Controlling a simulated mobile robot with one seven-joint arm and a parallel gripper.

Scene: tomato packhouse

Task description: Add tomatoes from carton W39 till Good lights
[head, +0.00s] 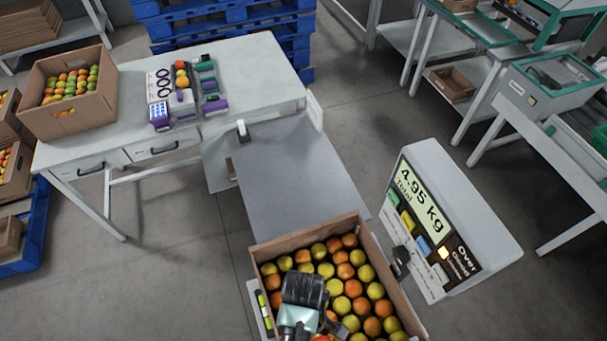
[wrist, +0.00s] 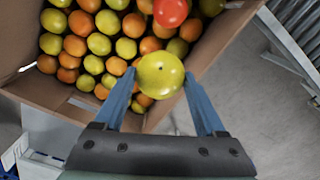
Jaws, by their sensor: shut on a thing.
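A cardboard carton (head: 405,290) full of orange, yellow and green tomatoes stands at the front, beside the scale display (head: 424,200), which reads 4.95 kg Total. My gripper (head: 305,320) is over this carton. In the wrist view my gripper (wrist: 160,85) is shut on a yellow-green tomato (wrist: 160,72), with carton tomatoes behind it. A red tomato (wrist: 170,11) shows near the top. Another carton (head: 85,115) of tomatoes stands on the left table. I see no readable W39 label.
The white table (head: 245,75) holds a tray of small tools and coloured items (head: 183,90). A grey flat surface (head: 300,180) lies bare between table and front carton. Blue pallets (head: 235,20) are stacked behind. Benches with machines (head: 545,90) stand at right.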

